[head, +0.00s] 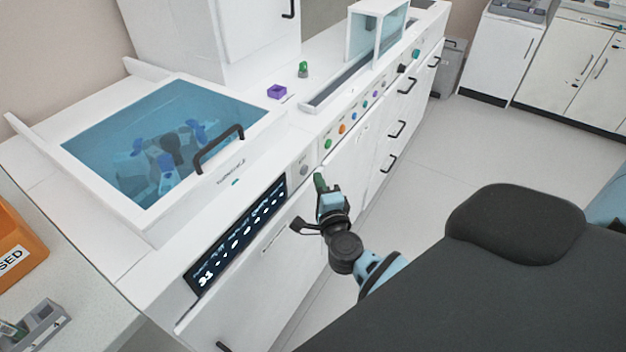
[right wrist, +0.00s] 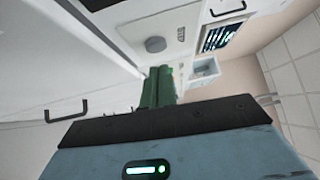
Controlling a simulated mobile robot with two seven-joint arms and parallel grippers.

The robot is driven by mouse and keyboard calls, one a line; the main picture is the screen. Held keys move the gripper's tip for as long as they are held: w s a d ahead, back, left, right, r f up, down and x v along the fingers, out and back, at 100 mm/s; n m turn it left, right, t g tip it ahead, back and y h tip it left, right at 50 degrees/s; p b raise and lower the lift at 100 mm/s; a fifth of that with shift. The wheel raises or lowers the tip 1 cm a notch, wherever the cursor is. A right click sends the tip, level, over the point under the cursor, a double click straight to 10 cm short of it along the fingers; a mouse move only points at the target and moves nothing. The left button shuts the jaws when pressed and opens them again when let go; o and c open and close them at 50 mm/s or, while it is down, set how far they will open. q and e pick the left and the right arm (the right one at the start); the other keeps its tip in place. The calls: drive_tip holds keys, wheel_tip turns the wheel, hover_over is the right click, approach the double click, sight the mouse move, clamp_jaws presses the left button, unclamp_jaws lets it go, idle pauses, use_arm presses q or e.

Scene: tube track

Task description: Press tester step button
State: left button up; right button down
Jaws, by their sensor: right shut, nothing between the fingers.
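A grey round button (head: 304,170) sits on the white front panel, just right of the dark display (head: 240,235). It also shows in the right wrist view (right wrist: 155,44), beside a small label I cannot read. My right gripper (head: 319,182) is shut and empty, with its green fingers together. It is just below and to the right of the grey button, apart from it. In the right wrist view the green fingertips (right wrist: 158,80) point toward the panel, with the button a little beyond them. My left gripper is not in view.
A blue glass lid (head: 100,140) with a black handle (head: 219,149) covers the machine at left. Coloured buttons run along the front edge, starting with a green one (head: 327,143). A purple block (head: 277,91) and a small green item (head: 303,69) stand on top. Floor is clear at right.

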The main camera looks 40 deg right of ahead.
drive_tip(key=shift+w+a, duration=0.4)
drive_tip(key=shift+w, duration=0.45)
drive_tip(key=shift+w+r, duration=0.1)
